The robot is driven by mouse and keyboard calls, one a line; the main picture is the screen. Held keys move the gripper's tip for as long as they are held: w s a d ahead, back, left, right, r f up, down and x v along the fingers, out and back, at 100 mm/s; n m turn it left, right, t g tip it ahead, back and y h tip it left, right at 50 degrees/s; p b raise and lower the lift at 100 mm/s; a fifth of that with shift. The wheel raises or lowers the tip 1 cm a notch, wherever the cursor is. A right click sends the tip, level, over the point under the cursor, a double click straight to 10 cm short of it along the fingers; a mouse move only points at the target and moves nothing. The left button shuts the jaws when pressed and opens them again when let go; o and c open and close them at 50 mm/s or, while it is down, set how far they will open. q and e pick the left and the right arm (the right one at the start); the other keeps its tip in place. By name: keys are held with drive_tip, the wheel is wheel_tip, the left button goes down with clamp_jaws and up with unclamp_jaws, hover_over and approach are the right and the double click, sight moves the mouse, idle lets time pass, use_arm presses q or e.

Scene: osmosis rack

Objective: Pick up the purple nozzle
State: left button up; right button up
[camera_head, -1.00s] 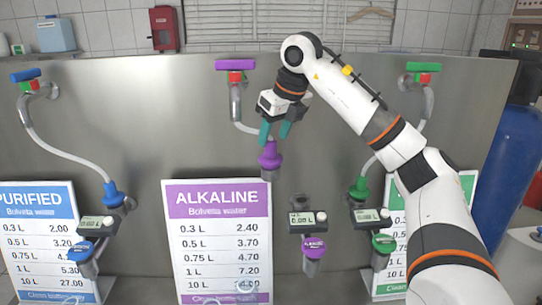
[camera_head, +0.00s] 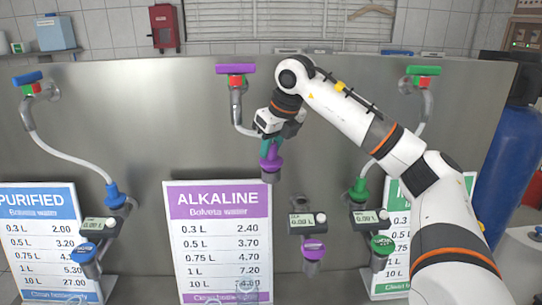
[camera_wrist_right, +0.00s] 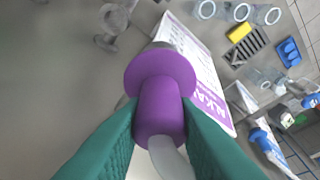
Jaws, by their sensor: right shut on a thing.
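The purple nozzle (camera_head: 271,160) hangs in front of the steel panel, above the right part of the ALKALINE sign, with a pale hose at its end. My right gripper (camera_head: 271,144) has its teal fingers around the nozzle's upper part. In the right wrist view, the purple nozzle (camera_wrist_right: 160,95) is between the two teal fingers of the right gripper (camera_wrist_right: 160,125), which touch it on both sides. Its wide collar lies just beyond the fingertips. The left gripper is not in view.
The ALKALINE sign (camera_head: 218,235) stands below and left of the nozzle. A purple-capped dispenser with a meter (camera_head: 307,223) is below right. A blue nozzle (camera_head: 114,195) and a green nozzle (camera_head: 358,190) are to either side. A purple valve handle (camera_head: 235,69) is above.

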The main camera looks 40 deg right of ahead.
drive_tip(key=shift+r, duration=0.1)
wheel_tip(320, 180, up, 8)
drive_tip(key=shift+f+b, duration=0.1)
drive_tip(key=shift+b, duration=0.55)
wheel_tip(320, 180, up, 25)
drive_tip(key=p, duration=0.6)
drive_tip(key=shift+f, duration=0.2)
drive_tip(key=shift+d, duration=0.1)
drive_tip(key=s+d, duration=0.4)
drive_tip(key=d, duration=0.3)
drive_tip(key=shift+d, duration=0.35)
idle(0.4)
drive_tip(key=shift+f, duration=0.15)
idle(0.3)
